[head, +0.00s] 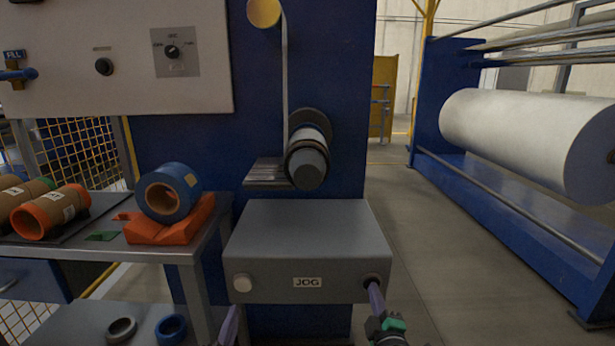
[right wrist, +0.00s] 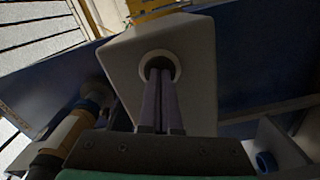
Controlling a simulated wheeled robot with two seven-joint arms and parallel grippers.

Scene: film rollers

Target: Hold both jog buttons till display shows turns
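No turns display is readable.
A film roller (head: 309,165) stands above the box. A control panel (head: 115,55) is above. A large white roll (head: 530,140) is at right.

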